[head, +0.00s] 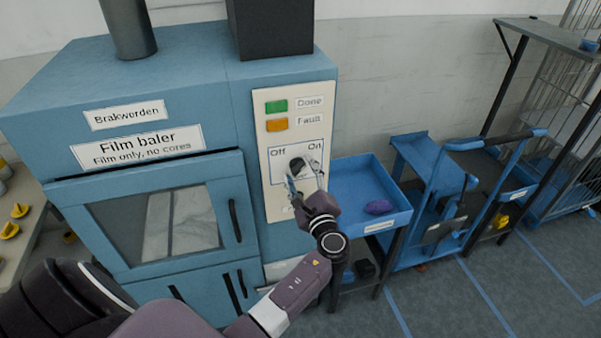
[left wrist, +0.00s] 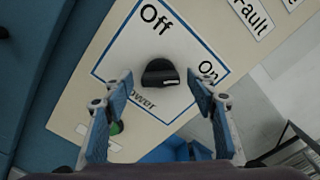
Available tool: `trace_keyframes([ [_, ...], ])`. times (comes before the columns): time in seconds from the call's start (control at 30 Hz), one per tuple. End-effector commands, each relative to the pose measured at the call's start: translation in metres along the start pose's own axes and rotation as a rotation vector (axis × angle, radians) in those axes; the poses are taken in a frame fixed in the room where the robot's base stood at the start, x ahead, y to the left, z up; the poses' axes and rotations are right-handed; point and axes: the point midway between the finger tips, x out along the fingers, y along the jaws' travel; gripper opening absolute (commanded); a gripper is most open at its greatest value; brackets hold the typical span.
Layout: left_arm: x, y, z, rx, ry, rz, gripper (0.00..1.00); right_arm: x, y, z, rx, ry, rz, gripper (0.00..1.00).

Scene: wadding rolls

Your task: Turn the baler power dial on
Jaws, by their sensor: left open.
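The black power dial (head: 297,164) sits on the baler's cream control panel (head: 272,205), between the labels Off at upper left and On at upper right. My left gripper (head: 305,187) is open in front of the panel, just below the dial. In the left wrist view the dial (left wrist: 160,73) shows between and beyond the two open fingers (left wrist: 160,95), with no clear contact. A pale mark shows on the dial's right side there; I cannot tell its exact setting. My right gripper is not in view.
A green Done lamp (head: 276,106) and an orange Fault lamp (head: 277,125) are above the dial. A green button (left wrist: 116,127) is below it, near a finger. A blue tray cart (head: 350,180) with a purple item (head: 379,207) stands close at the right.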

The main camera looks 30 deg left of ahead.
Motion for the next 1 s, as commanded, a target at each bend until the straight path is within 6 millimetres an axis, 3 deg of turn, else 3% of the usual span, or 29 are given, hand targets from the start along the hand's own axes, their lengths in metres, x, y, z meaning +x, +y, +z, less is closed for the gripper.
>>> trace_keyframes([
  [0.27,-0.011,0.0,-0.001,-0.001,0.001,-0.001,0.52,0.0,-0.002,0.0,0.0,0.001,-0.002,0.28],
  [0.7,-0.097,0.0,-0.001,-0.001,0.002,0.001,0.52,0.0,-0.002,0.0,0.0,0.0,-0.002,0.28],
  [1.0,-0.12,0.0,0.0,0.0,0.0,-0.001,0.52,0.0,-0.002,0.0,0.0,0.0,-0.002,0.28],
])
